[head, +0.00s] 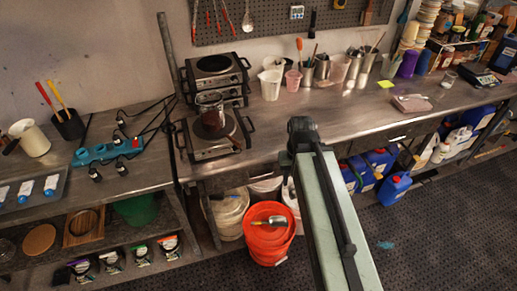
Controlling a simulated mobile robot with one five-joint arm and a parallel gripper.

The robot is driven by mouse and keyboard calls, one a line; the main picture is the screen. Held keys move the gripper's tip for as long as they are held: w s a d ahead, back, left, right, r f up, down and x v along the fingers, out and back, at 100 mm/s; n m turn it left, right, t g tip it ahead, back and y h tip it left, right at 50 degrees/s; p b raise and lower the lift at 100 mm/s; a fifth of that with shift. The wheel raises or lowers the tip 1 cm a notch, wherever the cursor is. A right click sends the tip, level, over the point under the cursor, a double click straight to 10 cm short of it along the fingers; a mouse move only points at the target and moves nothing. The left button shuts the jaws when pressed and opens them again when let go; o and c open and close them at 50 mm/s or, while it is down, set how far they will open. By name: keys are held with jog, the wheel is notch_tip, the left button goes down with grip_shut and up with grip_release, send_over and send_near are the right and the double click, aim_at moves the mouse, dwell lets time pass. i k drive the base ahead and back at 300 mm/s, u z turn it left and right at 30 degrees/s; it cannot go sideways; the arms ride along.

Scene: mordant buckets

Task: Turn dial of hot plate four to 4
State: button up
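Hot plates stand in a column on the steel bench left of centre. The back hot plate (213,65) has a bare dark round burner. The front hot plate (205,151) carries a glass vessel (211,118) with dark reddish-brown contents. Another plate's frame shows partly between them, behind the vessel. Dials and numbers are too small to read, so I cannot tell which is hot plate four or any dial's setting. My arm rises from the lower right, its dark upper end right of the front plate. My gripper cannot be made out.
A blue power strip (98,153) with dark plugs and cables lies left of the plates. A white pitcher (270,84) and several cups stand to their right. An orange bucket (267,240) sits below the bench edge. Open floor (440,240) lies at right.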

aim_at(237, 150)
jog(key=z, duration=0.35)
jog(key=k, duration=1.1)
jog(key=u, duration=1.65)
jog(key=i, duration=1)
jog(key=z, duration=0.1)
